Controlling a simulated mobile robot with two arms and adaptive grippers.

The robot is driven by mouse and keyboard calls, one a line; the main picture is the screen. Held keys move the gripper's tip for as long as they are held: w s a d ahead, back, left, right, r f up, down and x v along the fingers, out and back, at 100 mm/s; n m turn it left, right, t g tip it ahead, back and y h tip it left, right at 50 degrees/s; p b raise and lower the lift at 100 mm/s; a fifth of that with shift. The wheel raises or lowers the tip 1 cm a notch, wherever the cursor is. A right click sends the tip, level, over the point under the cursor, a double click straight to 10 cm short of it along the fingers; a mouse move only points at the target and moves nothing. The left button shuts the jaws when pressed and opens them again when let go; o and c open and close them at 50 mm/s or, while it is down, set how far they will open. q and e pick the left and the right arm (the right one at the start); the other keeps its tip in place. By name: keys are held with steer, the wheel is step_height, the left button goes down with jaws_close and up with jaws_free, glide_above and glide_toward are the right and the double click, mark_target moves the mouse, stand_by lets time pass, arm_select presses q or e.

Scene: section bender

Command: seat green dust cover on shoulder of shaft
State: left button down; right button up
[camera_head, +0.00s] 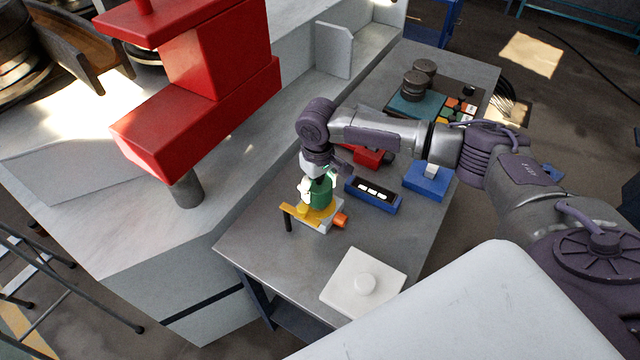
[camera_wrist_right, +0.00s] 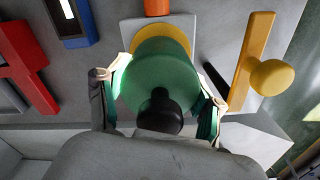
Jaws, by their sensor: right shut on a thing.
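The green dust cover (camera_head: 321,192) is between the fingers of my right gripper (camera_head: 318,184), above the yellow and grey fixture (camera_head: 318,216) on the bench. In the right wrist view the cover (camera_wrist_right: 158,72) fills the space between the two pale fingertips of my right gripper (camera_wrist_right: 160,88), which is shut on it. A dark rounded piece (camera_wrist_right: 160,113) shows at the cover's near end. A yellow round part (camera_wrist_right: 158,30) shows behind the cover. The shaft and its shoulder are hidden, and I cannot tell whether the cover touches them. My left gripper is not in view.
An orange knob (camera_head: 341,220) and a yellow lever (camera_wrist_right: 250,65) are close to the cover. A blue case (camera_head: 373,194), a red object (camera_head: 369,157) and a blue block (camera_head: 428,181) lie nearby. A white plate (camera_head: 363,283) is at the front. A red machine (camera_head: 200,110) stands left.

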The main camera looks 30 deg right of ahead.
steer(key=shift+f+b, duration=0.55)
steer(key=shift+f, duration=1.05)
steer(key=o, duration=1.2)
